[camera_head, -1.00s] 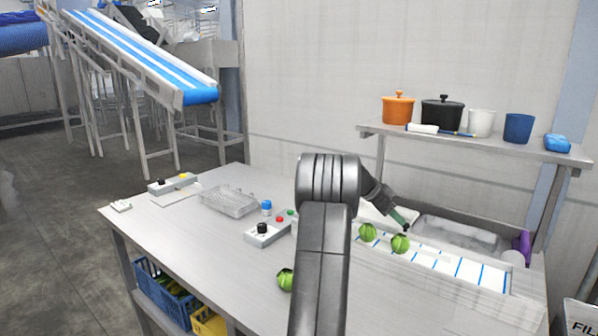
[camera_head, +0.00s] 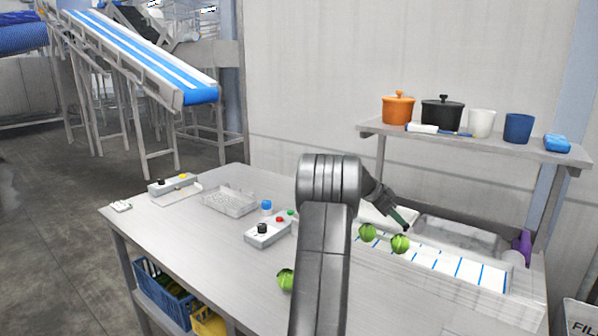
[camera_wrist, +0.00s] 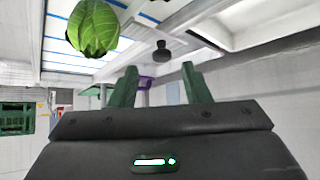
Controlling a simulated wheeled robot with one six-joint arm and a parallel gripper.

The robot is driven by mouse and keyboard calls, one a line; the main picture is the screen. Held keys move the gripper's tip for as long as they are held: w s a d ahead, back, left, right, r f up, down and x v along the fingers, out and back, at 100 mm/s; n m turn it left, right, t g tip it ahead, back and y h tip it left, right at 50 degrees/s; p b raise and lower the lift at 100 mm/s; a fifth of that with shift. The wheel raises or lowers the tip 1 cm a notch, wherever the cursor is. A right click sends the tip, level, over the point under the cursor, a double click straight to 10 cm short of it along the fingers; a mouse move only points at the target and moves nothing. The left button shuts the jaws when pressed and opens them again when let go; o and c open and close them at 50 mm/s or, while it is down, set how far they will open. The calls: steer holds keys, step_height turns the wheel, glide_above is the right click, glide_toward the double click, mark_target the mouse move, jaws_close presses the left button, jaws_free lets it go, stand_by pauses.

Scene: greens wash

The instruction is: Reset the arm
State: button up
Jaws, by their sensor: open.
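My arm rises from the bottom of the head view and bends right at the elbow. My gripper (camera_head: 404,224) is over the right part of the steel table (camera_head: 190,238), near the striped white board. In the wrist view my gripper (camera_wrist: 160,88) shows two green fingers standing apart, with nothing held between them. A green cabbage (camera_head: 400,243) is on the striped board close to the fingertips. Another cabbage (camera_head: 367,232) is just left of it. A third cabbage (camera_head: 286,279) lies on the table, partly hidden by my arm. One cabbage (camera_wrist: 93,27) shows in the wrist view.
A striped board (camera_head: 455,266) and a clear basin (camera_head: 460,236) fill the table's right side. A shelf (camera_head: 480,141) with pots and cups stands behind. A button box (camera_head: 268,231) and wire basket (camera_head: 231,201) are left of my arm. The table's front left is clear.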

mark_target(402, 229)
steer(key=d+f+p, duration=0.1)
steer(key=w+d+f, duration=0.1)
steer(key=d, duration=0.1)
steer(key=shift+p, duration=0.35)
steer(key=shift+w+d+p, duration=0.25)
steer(key=shift+w+p, duration=0.15)
steer(key=shift+p, duration=0.3)
steer(key=shift+w+d+f+p, duration=0.25)
steer(key=shift+p, duration=0.05)
